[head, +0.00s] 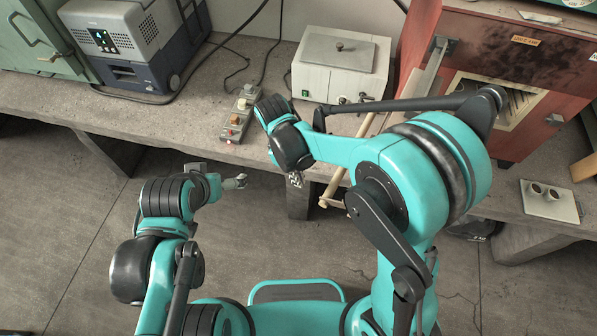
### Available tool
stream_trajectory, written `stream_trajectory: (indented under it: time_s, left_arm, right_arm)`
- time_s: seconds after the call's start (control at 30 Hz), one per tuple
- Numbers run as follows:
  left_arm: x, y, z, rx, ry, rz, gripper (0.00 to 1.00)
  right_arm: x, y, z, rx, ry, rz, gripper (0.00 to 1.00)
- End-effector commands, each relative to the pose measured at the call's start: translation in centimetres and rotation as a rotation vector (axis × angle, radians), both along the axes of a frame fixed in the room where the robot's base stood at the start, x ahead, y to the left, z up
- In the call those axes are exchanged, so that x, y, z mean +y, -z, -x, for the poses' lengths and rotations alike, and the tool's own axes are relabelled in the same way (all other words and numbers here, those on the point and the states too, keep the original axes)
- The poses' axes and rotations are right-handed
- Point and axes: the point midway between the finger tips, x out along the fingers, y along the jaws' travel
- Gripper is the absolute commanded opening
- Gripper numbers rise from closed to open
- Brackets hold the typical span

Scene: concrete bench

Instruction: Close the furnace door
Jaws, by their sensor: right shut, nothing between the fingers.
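The red furnace (530,52) stands on the bench at the upper right. Its pale-framed opening (500,92) shows in part behind my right arm. The furnace door (428,72) looks swung open to the left of the opening, seen nearly edge-on as a grey plate with a pale inner side. My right arm covers its lower part. My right gripper (295,180) is shut and empty, small below the wrist near the bench's front edge, well left of the door. My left gripper (236,182) is in front of the bench, away from the furnace; its jaw opening is unclear.
A white box with a lidded top (340,62) stands left of the furnace. A wooden-handled tool (336,186) reaches past the bench edge.

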Motion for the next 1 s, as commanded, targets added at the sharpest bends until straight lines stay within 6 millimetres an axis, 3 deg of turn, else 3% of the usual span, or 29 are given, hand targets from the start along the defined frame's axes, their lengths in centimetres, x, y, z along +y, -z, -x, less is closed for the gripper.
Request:
stream_trajectory:
  time_s: [0.17, 0.47, 1.0]
  left_arm:
    - [0.0, 1.2, 0.0, 0.000, 0.000, 0.000, 1.00]
    - [0.0, 1.1, 0.0, 0.000, 0.000, 0.000, 1.00]
    - [0.0, 1.1, 0.0, 0.000, 0.000, 0.000, 1.00]
  right_arm:
    - [-0.8, 3.9, 0.5, 0.000, 0.001, 0.000, 0.00]
    - [-3.9, 3.0, 2.3, 0.000, 0.001, 0.000, 0.00]
    - [-4.5, 2.9, 2.9, 0.000, -0.008, 0.000, 0.00]
